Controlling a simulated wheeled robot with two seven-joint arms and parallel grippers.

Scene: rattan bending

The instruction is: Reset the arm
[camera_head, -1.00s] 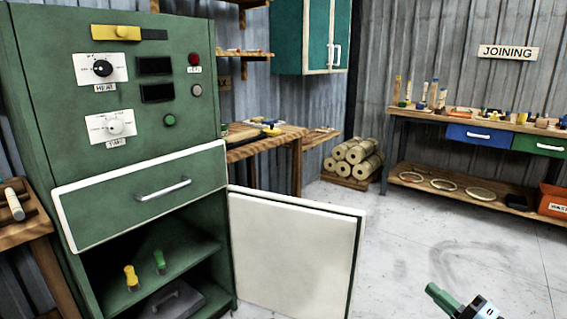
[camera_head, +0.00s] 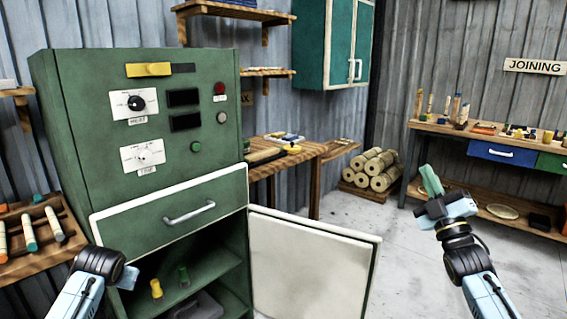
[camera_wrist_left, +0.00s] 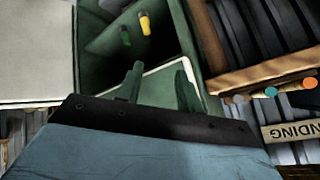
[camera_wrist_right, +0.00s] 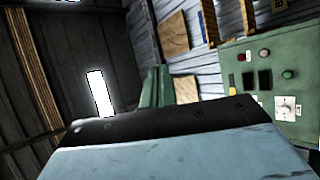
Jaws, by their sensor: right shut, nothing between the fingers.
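My right arm is raised at the right of the head view, and its green-fingered gripper (camera_head: 430,180) points up and is shut and empty. In the right wrist view its two fingers (camera_wrist_right: 155,87) stand close together with nothing between them. My left arm shows at the lower left of the head view, in front of the green cabinet (camera_head: 65,140); its fingers are hidden there. In the left wrist view my left gripper (camera_wrist_left: 160,88) has its fingers apart, with nothing held, near the cabinet's white-edged front.
The cabinet's lower door (camera_head: 315,258) hangs open, with a yellow-handled tool (camera_head: 156,289) and a green-handled one (camera_head: 183,275) inside. A wooden rack (camera_head: 40,240) stands at left.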

